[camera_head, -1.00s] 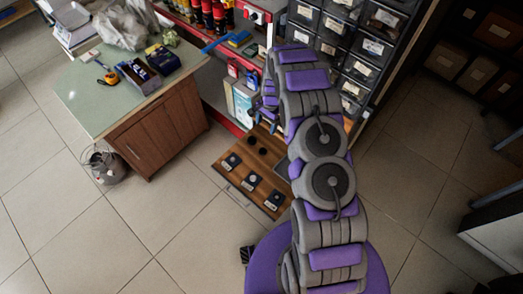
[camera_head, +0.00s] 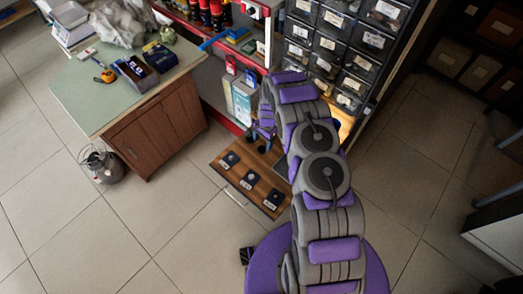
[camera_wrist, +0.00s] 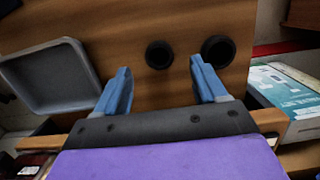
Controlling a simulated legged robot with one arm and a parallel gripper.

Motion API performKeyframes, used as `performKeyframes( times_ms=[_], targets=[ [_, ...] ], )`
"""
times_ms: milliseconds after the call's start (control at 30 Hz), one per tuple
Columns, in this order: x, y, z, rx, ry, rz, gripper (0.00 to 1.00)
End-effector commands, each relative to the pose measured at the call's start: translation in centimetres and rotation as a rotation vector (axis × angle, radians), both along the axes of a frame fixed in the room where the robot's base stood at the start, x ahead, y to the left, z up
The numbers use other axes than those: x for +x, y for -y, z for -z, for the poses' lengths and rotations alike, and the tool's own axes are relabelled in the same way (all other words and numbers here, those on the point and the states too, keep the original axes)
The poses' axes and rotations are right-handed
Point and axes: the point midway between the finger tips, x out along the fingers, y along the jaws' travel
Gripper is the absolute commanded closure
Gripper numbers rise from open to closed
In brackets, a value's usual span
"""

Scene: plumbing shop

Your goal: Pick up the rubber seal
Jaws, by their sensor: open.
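Two dark round rings lie on a wooden board (camera_wrist: 190,20), and both look like rubber seals. One black ring (camera_wrist: 159,54) appears between and just beyond my fingertips in the wrist view. The other black ring (camera_wrist: 217,49) is to its right, past the right finger. My gripper (camera_wrist: 160,72) is open, with two blue fingers apart and nothing between them. In the head view my gripper (camera_head: 262,132) is low over the far end of the board (camera_head: 222,172), where the rings are mostly hidden by it.
Several black square pieces with labels (camera_head: 250,180) lie on the board. In the wrist view a grey tray (camera_wrist: 85,104) is at left and a white-and-teal box (camera_wrist: 285,90) at right. A cabinet with a green top (camera_head: 80,105) stands left, drawer racks (camera_head: 345,55) behind.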

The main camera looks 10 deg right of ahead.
Motion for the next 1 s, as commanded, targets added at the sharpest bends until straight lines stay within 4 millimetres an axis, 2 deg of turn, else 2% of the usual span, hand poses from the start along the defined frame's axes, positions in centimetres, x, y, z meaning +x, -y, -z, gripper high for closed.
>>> performKeyframes(
  times_ms=[100,200,467,1000],
  targets=[
    [-0.3,-0.2,2.3,-0.001,-0.004,-0.001,0.29],
    [-0.4,-0.4,3.4,-0.001,-0.003,0.001,0.29],
    [-0.4,-0.4,3.6,-0.001,-0.002,0.001,0.29],
    [-0.4,-0.4,3.6,-0.001,-0.002,0.000,0.79]
  ],
)
